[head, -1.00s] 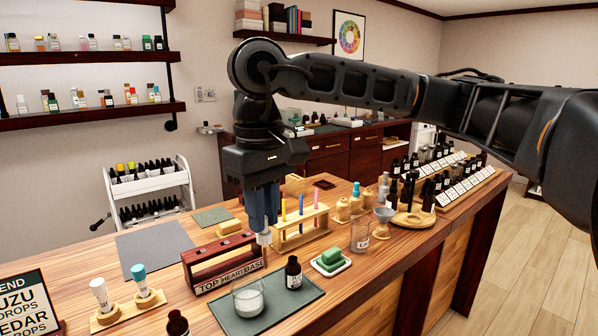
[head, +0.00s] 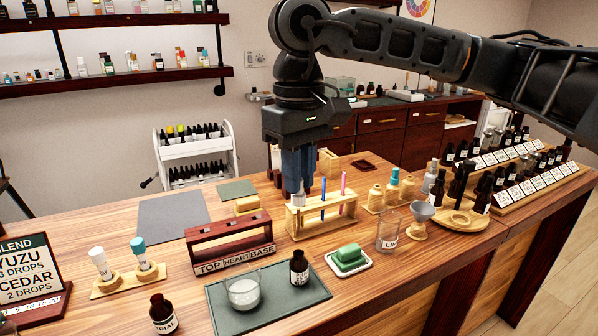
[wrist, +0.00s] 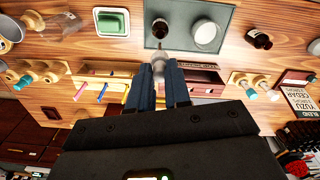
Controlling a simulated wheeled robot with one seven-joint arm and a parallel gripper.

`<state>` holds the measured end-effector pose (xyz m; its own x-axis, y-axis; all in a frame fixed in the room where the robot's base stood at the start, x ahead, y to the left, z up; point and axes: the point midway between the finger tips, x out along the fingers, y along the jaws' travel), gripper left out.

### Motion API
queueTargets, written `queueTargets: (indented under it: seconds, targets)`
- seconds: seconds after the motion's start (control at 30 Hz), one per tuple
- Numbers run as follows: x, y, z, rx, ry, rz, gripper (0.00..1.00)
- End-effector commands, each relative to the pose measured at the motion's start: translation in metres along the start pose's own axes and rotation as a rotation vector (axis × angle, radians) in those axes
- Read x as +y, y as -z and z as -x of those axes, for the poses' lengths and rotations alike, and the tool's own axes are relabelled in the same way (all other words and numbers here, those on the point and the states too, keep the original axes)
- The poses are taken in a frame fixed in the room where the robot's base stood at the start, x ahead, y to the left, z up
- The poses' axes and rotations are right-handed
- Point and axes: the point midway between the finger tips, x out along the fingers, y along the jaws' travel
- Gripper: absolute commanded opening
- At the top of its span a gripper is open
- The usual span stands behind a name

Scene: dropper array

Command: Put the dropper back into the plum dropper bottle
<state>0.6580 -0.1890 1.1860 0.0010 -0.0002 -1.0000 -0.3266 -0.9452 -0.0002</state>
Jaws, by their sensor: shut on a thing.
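My gripper (head: 298,185) points down above the counter, its blue fingers shut on the dropper (head: 298,199), whose pale bulb shows below the fingertips. The dropper is in front of the wooden rack in the head view, and its lower end is hard to make out. A dark brown bottle (head: 299,270) with a white label, only partly readable, stands upright on the green mat (head: 277,306); it appears to be the plum bottle. The dropper is higher than this bottle and apart from it. In the wrist view the dropper (wrist: 158,67) lies just below the bottle (wrist: 160,29).
A glass of white content (head: 243,294) shares the mat. Around it are a dark red stand (head: 232,258), a wooden rack with coloured sticks (head: 323,222), green soap on a dish (head: 348,262), a clear beaker (head: 389,235) and another brown bottle (head: 163,316).

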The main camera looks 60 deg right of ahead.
Motion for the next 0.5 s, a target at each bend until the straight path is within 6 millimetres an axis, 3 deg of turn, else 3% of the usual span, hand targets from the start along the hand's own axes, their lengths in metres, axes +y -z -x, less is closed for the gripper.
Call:
queueTargets:
  seconds: [0.23, 0.5]
  targets:
    - [0.0, -0.001, -0.004, 0.001, -0.001, 0.005, 0.09]
    - [0.0, -0.001, -0.027, 0.002, -0.001, 0.004, 0.09]
